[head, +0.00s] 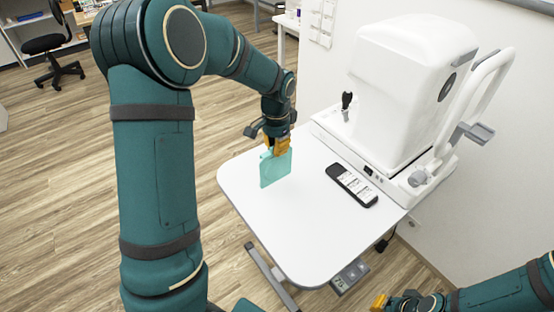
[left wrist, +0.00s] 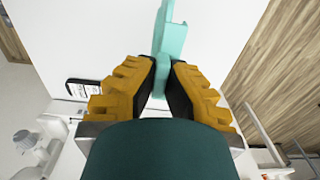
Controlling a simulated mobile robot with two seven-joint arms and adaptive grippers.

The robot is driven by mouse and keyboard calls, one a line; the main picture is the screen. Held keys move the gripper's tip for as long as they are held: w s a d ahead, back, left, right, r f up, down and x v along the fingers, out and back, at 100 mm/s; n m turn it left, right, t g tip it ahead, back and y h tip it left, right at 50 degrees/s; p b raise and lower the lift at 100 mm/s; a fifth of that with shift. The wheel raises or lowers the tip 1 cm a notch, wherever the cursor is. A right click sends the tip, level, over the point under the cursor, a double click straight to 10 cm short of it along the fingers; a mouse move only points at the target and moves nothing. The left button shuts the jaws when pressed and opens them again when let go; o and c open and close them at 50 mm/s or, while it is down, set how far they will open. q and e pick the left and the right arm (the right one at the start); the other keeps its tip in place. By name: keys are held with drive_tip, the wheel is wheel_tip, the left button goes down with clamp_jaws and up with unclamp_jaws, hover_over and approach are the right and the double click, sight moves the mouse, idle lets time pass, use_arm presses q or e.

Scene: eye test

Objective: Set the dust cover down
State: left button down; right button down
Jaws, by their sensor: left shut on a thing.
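The dust cover appears to be a thin mint-green piece (head: 275,170). My left gripper (head: 281,147) is shut on its upper edge, and the cover hangs roughly upright below the fingers. It also shows in the left wrist view (left wrist: 168,38), reaching out from between the orange fingertips (left wrist: 164,76). The cover is over the far left part of the white tabletop (head: 315,235). I cannot tell whether its lower edge touches the top. My right gripper (head: 380,301) shows only partly at the bottom right, away from the table, and its opening cannot be made out.
A black handset (head: 352,185) with a pale panel lies on the tabletop, right of the cover. A large white machine (head: 400,90) with a chin-rest frame (head: 470,115) stands at the back right. The front and middle of the tabletop are clear. A wall is at the right.

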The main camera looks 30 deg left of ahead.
sight(276, 157)
use_arm(q)
drive_tip(key=shift+f+b, duration=0.45)
drive_tip(key=shift+f, duration=1.55)
drive_tip(key=shift+f, duration=0.2)
drive_tip(key=c, duration=1.1)
unclamp_jaws()
drive_tip(key=shift+c, duration=0.2)
drive_tip(key=shift+r, duration=0.15)
wheel_tip(276, 157, up, 12)
drive_tip(key=p, duration=0.2)
drive_tip(key=shift+d+r+p, duration=0.1)
drive_tip(key=shift+p, duration=0.3)
